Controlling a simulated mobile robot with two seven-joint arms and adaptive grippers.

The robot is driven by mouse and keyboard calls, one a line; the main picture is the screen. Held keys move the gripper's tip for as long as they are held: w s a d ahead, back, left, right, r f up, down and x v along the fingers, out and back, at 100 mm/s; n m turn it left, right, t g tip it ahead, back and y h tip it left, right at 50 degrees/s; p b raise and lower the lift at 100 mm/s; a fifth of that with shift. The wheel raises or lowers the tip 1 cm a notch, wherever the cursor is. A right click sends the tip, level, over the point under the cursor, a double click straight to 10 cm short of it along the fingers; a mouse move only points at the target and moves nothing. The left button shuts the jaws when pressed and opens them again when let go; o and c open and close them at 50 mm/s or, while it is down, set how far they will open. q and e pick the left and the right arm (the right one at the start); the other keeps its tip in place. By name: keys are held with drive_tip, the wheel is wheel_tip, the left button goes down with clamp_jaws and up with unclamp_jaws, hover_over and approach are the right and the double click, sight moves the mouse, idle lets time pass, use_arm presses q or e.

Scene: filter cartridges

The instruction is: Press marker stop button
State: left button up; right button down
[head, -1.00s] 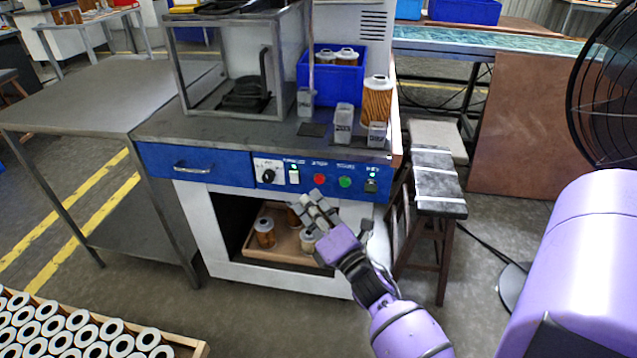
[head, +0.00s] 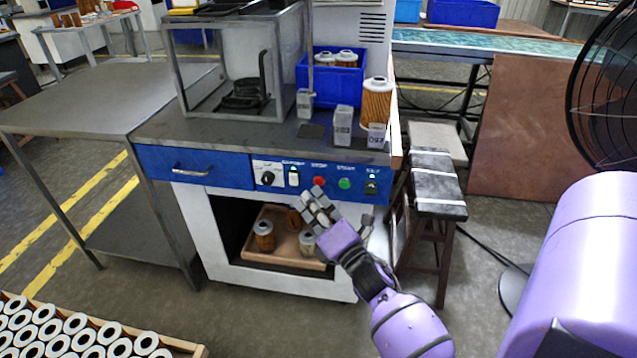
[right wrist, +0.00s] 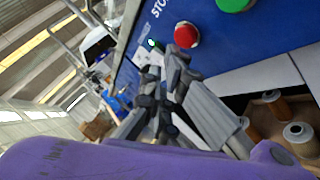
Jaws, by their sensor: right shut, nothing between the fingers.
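The blue control panel (head: 215,165) on the front of the marker cabinet carries a black knob, a white switch (head: 293,177), a red stop button (head: 319,181), a green button (head: 344,183) and a small dark switch at the right. In the right wrist view the red stop button (right wrist: 187,35) stands just beyond the fingertips, with "STO" lettering beside it. My right gripper (head: 312,197) is shut and empty, just below the red button in the head view. In the right wrist view its fingers (right wrist: 165,85) point toward the panel; contact is not visible. My left gripper is not in view.
Below the panel an open cabinet bay holds a wooden tray (head: 285,257) with several filter cartridges. A stool (head: 437,185) stands to the right, a metal table (head: 80,105) to the left. A fan (head: 605,90) is at the far right.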

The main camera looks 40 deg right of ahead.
drive_tip(key=shift+d, duration=0.1)
idle(0.7)
drive_tip(key=shift+w+d, duration=0.25)
drive_tip(key=shift+w+d, duration=0.25)
drive_tip(key=shift+d, duration=0.05)
idle(0.8)
drive_tip(key=shift+a, duration=0.1)
drive_tip(key=shift+s+a, duration=0.55)
drive_tip(key=shift+s+a+p, duration=0.5)
drive_tip(key=shift+s+a, duration=1.1)
drive_tip(key=shift+a, duration=0.3)
